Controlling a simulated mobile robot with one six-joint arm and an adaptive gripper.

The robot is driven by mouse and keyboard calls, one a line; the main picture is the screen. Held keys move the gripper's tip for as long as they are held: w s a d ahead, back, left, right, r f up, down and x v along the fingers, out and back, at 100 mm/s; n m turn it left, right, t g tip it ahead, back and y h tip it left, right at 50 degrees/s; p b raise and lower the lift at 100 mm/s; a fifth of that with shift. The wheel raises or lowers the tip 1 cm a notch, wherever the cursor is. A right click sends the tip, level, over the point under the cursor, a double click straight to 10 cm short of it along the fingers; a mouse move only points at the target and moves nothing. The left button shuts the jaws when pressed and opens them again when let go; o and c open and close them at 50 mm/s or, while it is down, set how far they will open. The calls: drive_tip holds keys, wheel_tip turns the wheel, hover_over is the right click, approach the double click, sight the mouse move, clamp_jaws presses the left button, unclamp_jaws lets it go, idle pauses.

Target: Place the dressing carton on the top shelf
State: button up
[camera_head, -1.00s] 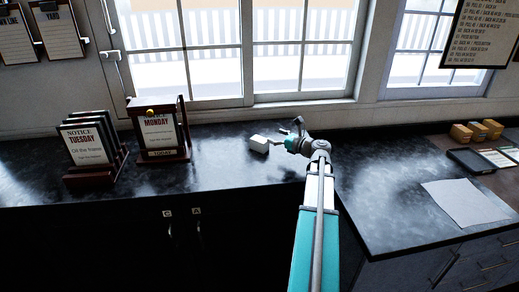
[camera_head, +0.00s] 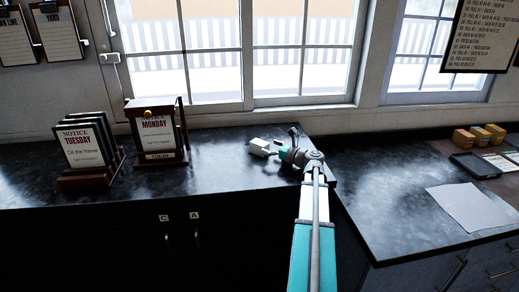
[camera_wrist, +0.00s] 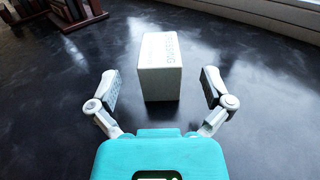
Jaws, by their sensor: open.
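The dressing carton (camera_head: 260,147) is a small white box on the dark counter, below the window. In the wrist view the carton (camera_wrist: 160,66) stands upright with grey lettering on its top. My gripper (camera_head: 278,149) is at the carton's right side in the head view. In the wrist view my gripper (camera_wrist: 161,89) is open, with one finger on each side of the carton's near end and a gap to both sides. The carton is not gripped. No top shelf can be made out in these views.
A Tuesday notice stand (camera_head: 86,150) and a Monday notice stand (camera_head: 157,133) stand on the counter to the left. A paper sheet (camera_head: 468,206), a dark tray (camera_head: 474,166) and several small tan boxes (camera_head: 480,135) lie to the right. Windows rise behind.

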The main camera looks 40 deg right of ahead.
sight(259, 142)
drive_tip(key=shift+x, duration=2.5)
drive_tip(key=c, duration=1.2)
drive_tip(key=shift+r, duration=0.15)
